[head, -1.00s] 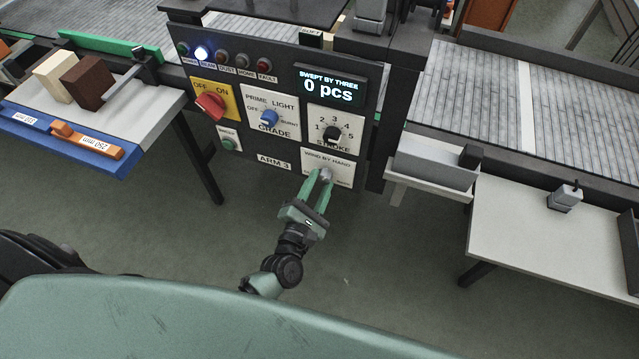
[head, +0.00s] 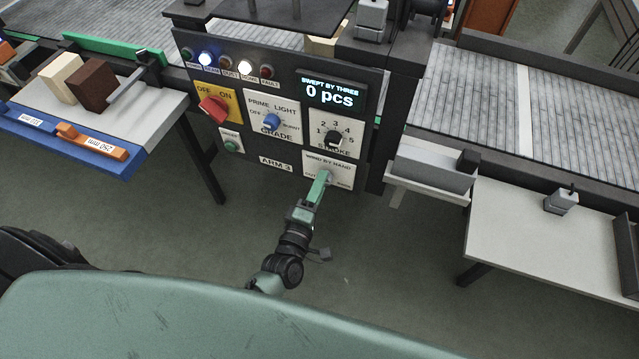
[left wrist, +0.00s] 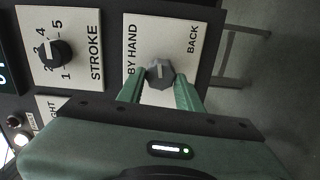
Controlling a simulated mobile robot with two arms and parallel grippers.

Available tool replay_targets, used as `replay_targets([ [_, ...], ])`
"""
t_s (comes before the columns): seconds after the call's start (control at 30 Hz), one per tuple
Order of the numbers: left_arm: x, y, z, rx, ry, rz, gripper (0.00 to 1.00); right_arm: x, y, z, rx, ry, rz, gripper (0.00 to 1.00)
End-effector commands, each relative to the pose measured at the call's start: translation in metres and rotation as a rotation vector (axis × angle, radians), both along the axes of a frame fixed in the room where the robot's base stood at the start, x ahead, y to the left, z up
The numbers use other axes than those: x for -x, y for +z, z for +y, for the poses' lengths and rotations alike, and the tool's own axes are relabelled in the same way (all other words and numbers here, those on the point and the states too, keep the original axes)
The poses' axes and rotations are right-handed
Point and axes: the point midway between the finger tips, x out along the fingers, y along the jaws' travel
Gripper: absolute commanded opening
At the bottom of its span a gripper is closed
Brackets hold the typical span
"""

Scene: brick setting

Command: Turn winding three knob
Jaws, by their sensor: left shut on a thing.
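The winding knob is a small grey faceted knob (left wrist: 160,75) on the white "WIND BY HAND" plate (head: 341,167) at the lower right of the ARM 3 panel. A pale mark shows on its face in the left wrist view. My left gripper (head: 323,184) has green fingers, shut on the knob from either side. In the head view the fingers appear edge-on, one behind the other, and mostly hide the knob. My right gripper is in neither view.
The dark panel (head: 262,132) also carries a red switch (head: 214,108), a blue grade knob (head: 271,121), a black stroke knob (head: 333,138) and a display (head: 331,92) reading 0 pcs. Tables stand left and right. Open floor lies below the panel.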

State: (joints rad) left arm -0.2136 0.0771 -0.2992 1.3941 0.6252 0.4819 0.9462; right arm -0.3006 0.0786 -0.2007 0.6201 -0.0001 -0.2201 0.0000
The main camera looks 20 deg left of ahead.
Motion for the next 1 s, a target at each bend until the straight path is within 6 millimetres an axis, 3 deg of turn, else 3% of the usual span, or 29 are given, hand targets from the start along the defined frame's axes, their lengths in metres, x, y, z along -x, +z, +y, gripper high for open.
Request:
replay_targets([
  [0.4,0.0001,0.0006,-0.0006,-0.174,-0.001,-0.005,0.00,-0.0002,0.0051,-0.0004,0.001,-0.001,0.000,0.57],
  [0.93,0.0003,-0.0001,-0.0009,-0.194,-0.002,-0.005,0.00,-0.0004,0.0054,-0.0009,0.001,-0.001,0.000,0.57],
  [0.97,0.0003,-0.0001,-0.0009,-0.194,-0.002,-0.005,0.43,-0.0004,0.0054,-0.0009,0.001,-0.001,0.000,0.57],
  [1.0,0.0003,-0.0001,-0.0008,-0.194,-0.001,-0.005,0.55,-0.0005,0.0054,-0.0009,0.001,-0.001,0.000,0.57],
])
